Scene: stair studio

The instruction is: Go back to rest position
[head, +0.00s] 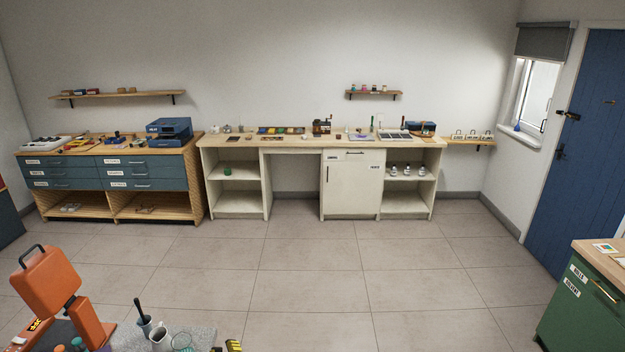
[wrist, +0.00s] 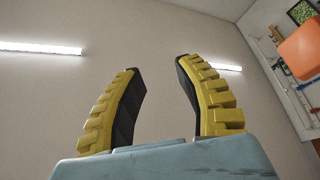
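My gripper (wrist: 157,66) shows in the wrist view with two black fingers backed by ribbed yellow pads. The fingers stand well apart with nothing between them, so it is open and empty. Behind it are a pale plain surface and two bright light strips, so it seems to point up toward the ceiling. In the head view, only a yellow and black tip that looks like my gripper (head: 232,345) shows at the bottom edge. The rest of it is out of frame there.
An orange upright object with a handle (head: 48,283) stands at the lower left, beside a grey surface (head: 205,338) holding cups. A pale workbench (head: 297,142) and a blue drawer unit (head: 140,172) line the back wall. A green cabinet (head: 590,310) stands right. The middle floor is clear.

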